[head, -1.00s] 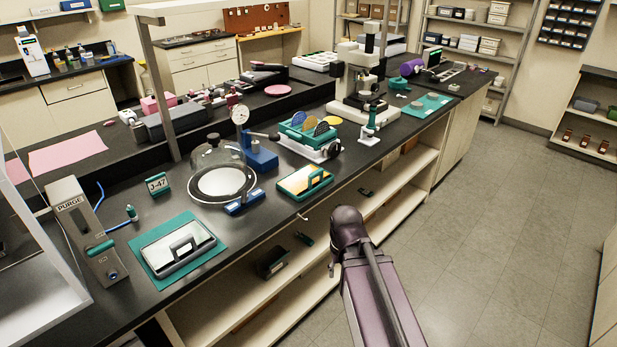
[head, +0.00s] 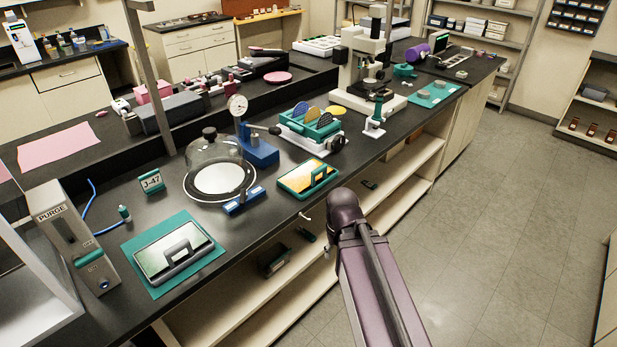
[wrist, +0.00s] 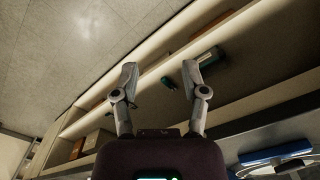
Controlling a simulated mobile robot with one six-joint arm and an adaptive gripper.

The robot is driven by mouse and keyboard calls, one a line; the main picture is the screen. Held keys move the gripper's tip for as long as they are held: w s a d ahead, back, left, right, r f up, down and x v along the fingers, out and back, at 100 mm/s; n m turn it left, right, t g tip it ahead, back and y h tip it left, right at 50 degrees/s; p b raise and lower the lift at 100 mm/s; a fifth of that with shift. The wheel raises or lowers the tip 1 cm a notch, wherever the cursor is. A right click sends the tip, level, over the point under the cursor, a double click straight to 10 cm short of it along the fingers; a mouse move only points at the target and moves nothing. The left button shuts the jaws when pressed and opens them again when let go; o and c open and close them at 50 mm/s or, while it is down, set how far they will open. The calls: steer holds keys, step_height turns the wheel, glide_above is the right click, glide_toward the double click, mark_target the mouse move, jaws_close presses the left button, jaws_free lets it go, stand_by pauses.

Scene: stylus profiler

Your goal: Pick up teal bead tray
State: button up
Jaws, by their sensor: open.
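A shallow teal-rimmed tray with a gold face and an upright handle (head: 307,178) lies at the bench's front edge in the head view. A second tray, silver-faced with a handle (head: 173,250), lies on a teal mat (head: 151,286) further left. I cannot tell for sure which is the bead tray; no beads show. My gripper (wrist: 157,74) is open and empty in the wrist view, with the shelves under the bench behind its fingers.
A glass bell jar (head: 217,160), a blue dial-gauge stand (head: 257,149) and a teal rack of discs (head: 308,132) stand close behind the gold-faced tray. A purge unit (head: 75,238) is at left. Small dark items (head: 274,260) sit on the open shelf below. The floor at right is clear.

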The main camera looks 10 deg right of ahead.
steer(key=shift+a, duration=0.2)
steer(key=shift+o, duration=0.6)
steer(key=shift+a, duration=0.1)
steer(key=w+r+n+t+h, duration=0.3)
steer(key=w+n+h, duration=0.4)
steer(key=w+n, duration=0.6)
steer(key=w+a+r+n+t+h, duration=0.4)
steer(key=w+a+r+n, duration=0.4)
steer(key=n, duration=0.4)
steer(key=shift+w+a+r+t+b, duration=0.15)
steer(key=shift+w+a+t+b, duration=0.25)
steer(key=shift+a+t, duration=0.35)
